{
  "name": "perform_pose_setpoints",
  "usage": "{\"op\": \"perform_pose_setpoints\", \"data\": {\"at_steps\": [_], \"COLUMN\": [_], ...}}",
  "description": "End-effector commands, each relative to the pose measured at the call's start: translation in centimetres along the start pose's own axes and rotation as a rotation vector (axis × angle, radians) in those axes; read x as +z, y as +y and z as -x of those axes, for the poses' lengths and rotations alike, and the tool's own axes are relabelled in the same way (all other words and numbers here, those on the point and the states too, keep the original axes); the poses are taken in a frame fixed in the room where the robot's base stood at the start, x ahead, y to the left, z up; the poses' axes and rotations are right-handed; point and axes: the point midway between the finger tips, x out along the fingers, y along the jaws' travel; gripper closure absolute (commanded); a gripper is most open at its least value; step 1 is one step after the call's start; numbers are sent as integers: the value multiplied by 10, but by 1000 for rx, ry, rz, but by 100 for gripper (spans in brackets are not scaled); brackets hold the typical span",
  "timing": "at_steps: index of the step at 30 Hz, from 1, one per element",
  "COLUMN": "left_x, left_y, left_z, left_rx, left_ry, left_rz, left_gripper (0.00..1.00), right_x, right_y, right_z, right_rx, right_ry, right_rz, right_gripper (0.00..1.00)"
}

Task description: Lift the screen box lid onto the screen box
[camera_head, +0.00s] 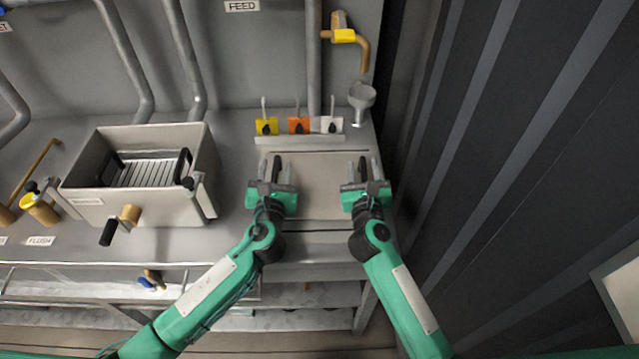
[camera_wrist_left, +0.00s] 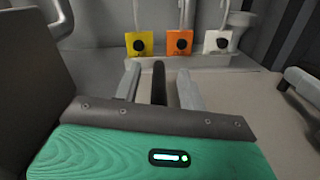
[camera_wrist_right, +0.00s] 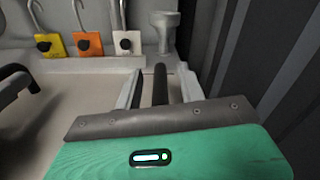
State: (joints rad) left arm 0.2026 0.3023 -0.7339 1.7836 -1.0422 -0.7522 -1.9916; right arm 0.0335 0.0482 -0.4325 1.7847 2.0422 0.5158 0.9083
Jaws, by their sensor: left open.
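The screen box lid (camera_head: 320,185) is a flat grey panel lying on the right part of the metal bench, with a black handle near each side. The screen box (camera_head: 85,190), an open metal box, stands to the left with a slatted screen (camera_head: 147,172) and black handles inside. My left gripper (camera_head: 276,168) is open, its fingers on either side of the lid's left handle (camera_wrist_left: 158,82). My right gripper (camera_head: 363,168) is open around the lid's right handle (camera_wrist_right: 160,85), with gaps showing beside it. Finger contact with the lid is hidden.
Yellow, orange and white tagged levers (camera_head: 298,125) stand behind the lid, with a grey funnel (camera_head: 361,98) at their right. A dark ribbed wall (camera_head: 480,150) rises close on the right. A black-handled crank (camera_head: 120,225) sticks out from the box front.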

Motion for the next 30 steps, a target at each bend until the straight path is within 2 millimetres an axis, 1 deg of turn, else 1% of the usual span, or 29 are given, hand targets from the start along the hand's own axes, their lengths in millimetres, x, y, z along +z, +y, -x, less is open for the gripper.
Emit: {"op": "perform_pose_setpoints", "data": {"at_steps": [9, 11, 15, 16, 30], "left_x": [0, 0, 0, 0, -1], "left_y": [0, 0, 0, 0, 1], "left_z": [-2, -1, -1, -1, -1], "left_rx": [0, 0, 0, 0, 0], "left_ry": [0, 0, 0, 0, 1], "left_rz": [0, 0, 0, 0, -2], "left_gripper": [59, 70, 98, 100, 100], "right_x": [0, 0, 0, 0, 0], "right_y": [0, 0, 0, 0, -1], "right_z": [-2, -2, -1, -1, -2], "right_rx": [0, 0, 0, 0, -1], "right_ry": [0, 0, 0, 0, 0], "right_rz": [-1, -1, 0, 0, 1], "right_gripper": [60, 72, 99, 100, 100]}}
